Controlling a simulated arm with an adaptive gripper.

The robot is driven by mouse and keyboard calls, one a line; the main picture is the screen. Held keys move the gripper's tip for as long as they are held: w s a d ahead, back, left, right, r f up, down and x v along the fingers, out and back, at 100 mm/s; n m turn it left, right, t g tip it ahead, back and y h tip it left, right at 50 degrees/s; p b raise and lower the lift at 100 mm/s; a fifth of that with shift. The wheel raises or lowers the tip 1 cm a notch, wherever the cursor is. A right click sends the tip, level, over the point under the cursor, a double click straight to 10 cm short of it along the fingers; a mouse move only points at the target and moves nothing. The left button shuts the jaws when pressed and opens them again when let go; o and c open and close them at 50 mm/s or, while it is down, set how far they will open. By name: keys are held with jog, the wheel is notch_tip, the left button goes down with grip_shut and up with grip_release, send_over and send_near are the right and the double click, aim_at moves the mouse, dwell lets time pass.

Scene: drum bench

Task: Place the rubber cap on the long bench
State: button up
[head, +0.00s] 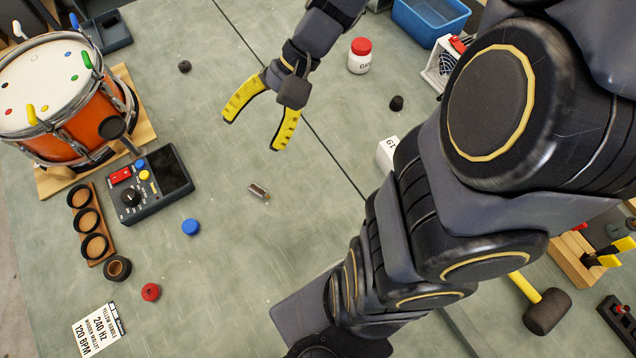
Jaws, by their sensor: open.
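My gripper (251,136) has two yellow fingers spread apart with nothing between them. It is over the grey-green bench top (225,285), left of a dark seam. Two small black pieces could be the rubber cap, and I cannot tell which it is. One black piece (184,67) lies at the upper left, apart from my gripper. The other black piece (396,103) lies to the right of the seam, below a white jar with a red lid. The surfaces on both sides of the seam look alike, so I cannot tell which is the long bench.
A small metal cylinder (259,191), a blue cap (190,227) and a red cap (151,292) lie below my gripper. An orange drum (70,145) and a control box (152,185) stand left. The white jar (360,62) and blue bin (430,22) are upper right. My arm covers much of the right.

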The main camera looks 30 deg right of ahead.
jog(key=s+r+n+g+h, duration=0.1)
jog(key=s+r+n+h, duration=0.2)
jog(key=s+n+h, duration=0.5)
jog(key=s+d+n, duration=0.1)
jog(key=s, duration=0.4)
jog(key=shift+s+g+h, duration=0.25)
jog(key=shift+g+h, duration=0.05)
